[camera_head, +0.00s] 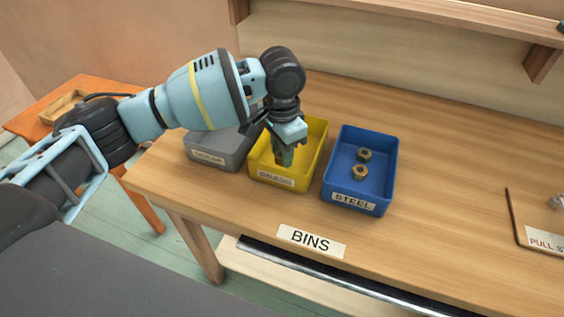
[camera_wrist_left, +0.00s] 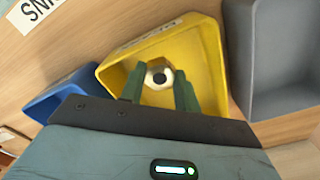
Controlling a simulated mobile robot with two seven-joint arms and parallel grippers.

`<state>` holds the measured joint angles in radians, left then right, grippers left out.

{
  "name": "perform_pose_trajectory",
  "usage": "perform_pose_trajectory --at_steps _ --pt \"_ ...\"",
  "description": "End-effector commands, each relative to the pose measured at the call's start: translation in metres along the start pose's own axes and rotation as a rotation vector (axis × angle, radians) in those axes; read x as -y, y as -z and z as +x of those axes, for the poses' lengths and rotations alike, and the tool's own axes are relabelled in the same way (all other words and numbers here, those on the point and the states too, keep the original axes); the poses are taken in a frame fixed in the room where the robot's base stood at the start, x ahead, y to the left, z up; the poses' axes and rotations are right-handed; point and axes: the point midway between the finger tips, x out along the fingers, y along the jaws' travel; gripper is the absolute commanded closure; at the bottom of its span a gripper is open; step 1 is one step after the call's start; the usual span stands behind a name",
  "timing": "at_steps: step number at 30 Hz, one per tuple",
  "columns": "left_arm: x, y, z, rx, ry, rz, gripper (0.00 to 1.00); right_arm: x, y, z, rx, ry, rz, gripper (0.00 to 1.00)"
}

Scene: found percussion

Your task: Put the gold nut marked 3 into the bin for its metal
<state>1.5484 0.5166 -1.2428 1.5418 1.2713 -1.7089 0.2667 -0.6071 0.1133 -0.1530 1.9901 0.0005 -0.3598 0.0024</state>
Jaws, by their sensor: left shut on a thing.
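My left gripper (camera_head: 285,157) points down inside the yellow bin (camera_head: 259,172), whose front label reads BRASS. In the left wrist view its green fingers (camera_wrist_left: 159,88) are shut on a nut (camera_wrist_left: 160,74), which looks pale gold with a dark hole. The yellow bin (camera_wrist_left: 203,48) surrounds the nut in that view. Whether the nut touches the bin floor I cannot tell. No number can be read on it. In the head view the fingers and wrist mostly hide the nut. My right gripper is not in view.
A blue bin (camera_head: 387,181) labelled STEEL stands to the right with two gold-coloured nuts (camera_head: 362,164) inside. A grey bin (camera_head: 220,155) stands close on the left. A BINS sign (camera_head: 311,242) lies at the table's front edge.

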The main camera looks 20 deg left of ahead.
Motion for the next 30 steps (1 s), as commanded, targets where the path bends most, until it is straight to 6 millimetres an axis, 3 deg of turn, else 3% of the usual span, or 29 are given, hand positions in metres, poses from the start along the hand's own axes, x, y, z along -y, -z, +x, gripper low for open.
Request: perform_pose_trajectory --at_steps 3,8,22,23,24,30 --pt "0.0 -0.001 0.022 0.006 -0.002 0.0 0.94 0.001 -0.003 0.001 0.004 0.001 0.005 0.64" --pt "0.0 -0.001 0.041 0.005 -0.001 -0.001 0.94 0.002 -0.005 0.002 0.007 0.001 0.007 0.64" --pt "0.0 -0.001 0.046 0.002 0.0 -0.001 0.94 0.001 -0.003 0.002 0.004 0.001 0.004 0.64" --pt "0.0 -0.001 0.046 0.002 0.0 -0.001 0.64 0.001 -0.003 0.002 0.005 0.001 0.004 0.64" --pt "0.0 -0.001 0.046 0.002 0.0 -0.001 0.59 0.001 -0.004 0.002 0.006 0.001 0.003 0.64" --pt "0.0 -0.001 0.046 0.003 0.0 0.0 0.59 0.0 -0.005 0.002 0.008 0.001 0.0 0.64"
